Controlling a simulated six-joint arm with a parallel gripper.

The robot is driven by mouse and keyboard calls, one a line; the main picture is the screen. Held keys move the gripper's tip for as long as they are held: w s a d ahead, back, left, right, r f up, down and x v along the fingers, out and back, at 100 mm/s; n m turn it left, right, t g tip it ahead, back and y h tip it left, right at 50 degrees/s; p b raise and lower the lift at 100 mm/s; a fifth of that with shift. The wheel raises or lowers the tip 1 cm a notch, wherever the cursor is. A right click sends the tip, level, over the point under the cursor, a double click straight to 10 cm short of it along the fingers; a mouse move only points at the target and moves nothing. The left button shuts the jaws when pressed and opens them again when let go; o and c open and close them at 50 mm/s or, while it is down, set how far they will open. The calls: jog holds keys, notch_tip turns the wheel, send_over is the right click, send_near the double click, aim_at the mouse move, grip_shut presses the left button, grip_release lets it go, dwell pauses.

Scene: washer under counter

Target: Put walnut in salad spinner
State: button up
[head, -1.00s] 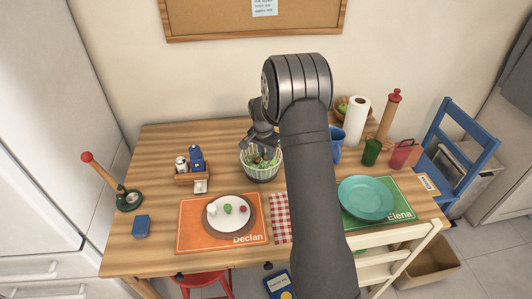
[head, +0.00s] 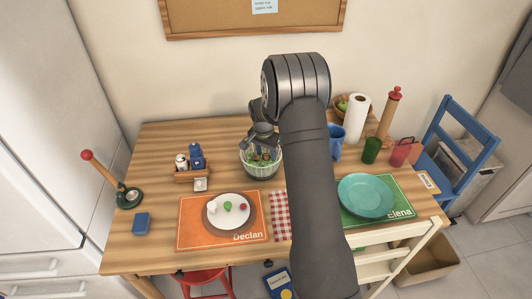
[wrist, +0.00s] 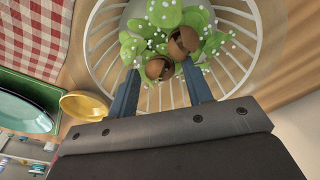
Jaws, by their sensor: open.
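The salad spinner (head: 261,174) is a white slatted bowl in the middle of the table, behind the placemats. The wrist view looks down into its white ribbed basket (wrist: 96,45), which holds green leaves (wrist: 163,14) with small white dots. Two brown, rounded walnut pieces show among the leaves: one walnut (wrist: 159,68) between my fingertips and another piece (wrist: 183,40) just beyond. My gripper (wrist: 160,68) is open, with its blue-grey fingers apart over the basket. In the head view my gripper (head: 261,141) is at the spinner's top, partly hidden by my arm.
A plate with small food items (head: 230,215) lies on the orange mat (head: 190,235). A teal plate (head: 365,196) lies at the right. A blue mug (head: 335,143) and paper towel roll (head: 355,118) stand right of the spinner. A yellow bowl (wrist: 84,105) shows in the wrist view.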

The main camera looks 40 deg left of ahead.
aim_at(264, 163)
notch_tip(264, 163, up, 13)
jog(key=s, duration=0.1)
jog(key=shift+s, duration=0.2)
dwell(0.4)
